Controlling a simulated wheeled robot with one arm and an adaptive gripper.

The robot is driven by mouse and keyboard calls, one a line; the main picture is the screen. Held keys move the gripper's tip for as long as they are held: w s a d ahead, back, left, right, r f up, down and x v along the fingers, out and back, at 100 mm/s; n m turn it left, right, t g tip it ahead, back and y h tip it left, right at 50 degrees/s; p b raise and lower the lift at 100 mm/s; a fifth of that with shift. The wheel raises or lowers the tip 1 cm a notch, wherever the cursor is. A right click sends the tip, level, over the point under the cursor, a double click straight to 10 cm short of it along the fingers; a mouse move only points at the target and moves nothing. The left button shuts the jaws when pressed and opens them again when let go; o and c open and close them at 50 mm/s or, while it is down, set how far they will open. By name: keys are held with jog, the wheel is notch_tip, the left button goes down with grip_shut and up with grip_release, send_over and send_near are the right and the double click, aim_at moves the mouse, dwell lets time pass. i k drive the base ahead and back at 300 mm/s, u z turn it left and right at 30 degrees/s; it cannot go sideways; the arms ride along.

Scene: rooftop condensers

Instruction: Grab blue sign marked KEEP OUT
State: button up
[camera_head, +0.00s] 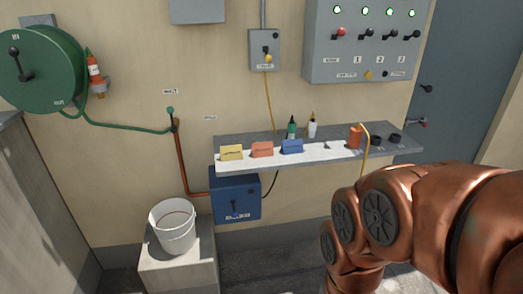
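A small blue sign (292,146) stands on the grey wall shelf, to the right of an orange sign (262,149) and a yellow sign (232,152). The lettering on all three is too small to read. My copper-coloured arm fills the lower right of the view, in front of and below the shelf's right part. My gripper is not in the picture.
The shelf (395,146) also holds a green bottle (291,128), a white bottle (312,127) and an orange object (355,137) with a yellow cord. A blue box (236,198) hangs below. A white bucket (173,232) stands on a block at lower left.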

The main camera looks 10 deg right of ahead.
aim_at(293, 146)
jog(key=u, duration=0.6)
jog(key=i, duration=1.8)
jog(key=z, duration=0.55)
